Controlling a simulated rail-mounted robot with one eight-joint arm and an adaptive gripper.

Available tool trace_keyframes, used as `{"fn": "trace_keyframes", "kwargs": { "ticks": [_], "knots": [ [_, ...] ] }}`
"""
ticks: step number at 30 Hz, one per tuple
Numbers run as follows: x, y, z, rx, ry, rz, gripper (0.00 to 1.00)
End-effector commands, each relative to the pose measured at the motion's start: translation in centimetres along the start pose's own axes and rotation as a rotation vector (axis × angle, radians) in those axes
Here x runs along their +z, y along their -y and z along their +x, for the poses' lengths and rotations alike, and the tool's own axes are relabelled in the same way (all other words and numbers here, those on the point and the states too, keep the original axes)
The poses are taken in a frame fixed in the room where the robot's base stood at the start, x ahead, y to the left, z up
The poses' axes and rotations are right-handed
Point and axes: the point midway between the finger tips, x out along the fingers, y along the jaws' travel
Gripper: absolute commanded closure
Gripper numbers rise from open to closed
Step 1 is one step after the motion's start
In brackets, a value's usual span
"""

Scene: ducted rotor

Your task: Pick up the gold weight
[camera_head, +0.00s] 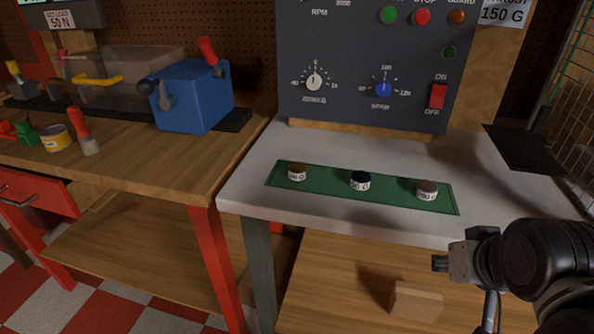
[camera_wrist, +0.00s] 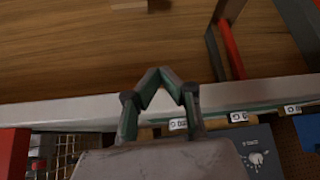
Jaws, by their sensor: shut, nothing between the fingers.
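The gold weight (camera_head: 297,173) is a small gold-topped disc with a white label, at the left end of a green mat (camera_head: 330,185) on the grey table. A black-topped weight (camera_head: 360,181) sits mid-mat and a brownish-pink one (camera_head: 427,190) at the right end. My gripper (camera_head: 440,263) is at the lower right in the head view, in front of the table edge, apart from all the weights. In the wrist view my gripper (camera_wrist: 160,75) has its fingertips together with nothing between them.
A control panel (camera_head: 375,65) stands behind the mat. A wooden block (camera_head: 416,302) lies on the shelf below. A dark plate (camera_head: 525,148) and mesh guard (camera_head: 575,80) are at right.

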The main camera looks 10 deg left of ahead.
Motion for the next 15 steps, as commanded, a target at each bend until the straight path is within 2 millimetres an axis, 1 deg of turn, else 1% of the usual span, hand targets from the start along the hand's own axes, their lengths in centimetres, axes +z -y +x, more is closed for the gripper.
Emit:
{"fn": "trace_keyframes", "kwargs": {
  "ticks": [1,11,12,15],
  "knots": [
    [0.00,0.00,0.00,0.000,0.000,0.000,0.92],
    [0.00,0.00,0.00,0.000,0.000,0.000,0.48],
    [0.00,0.00,0.00,0.000,0.000,0.000,0.45],
    [0.00,0.00,0.00,0.000,0.000,0.000,0.45]
  ]
}}
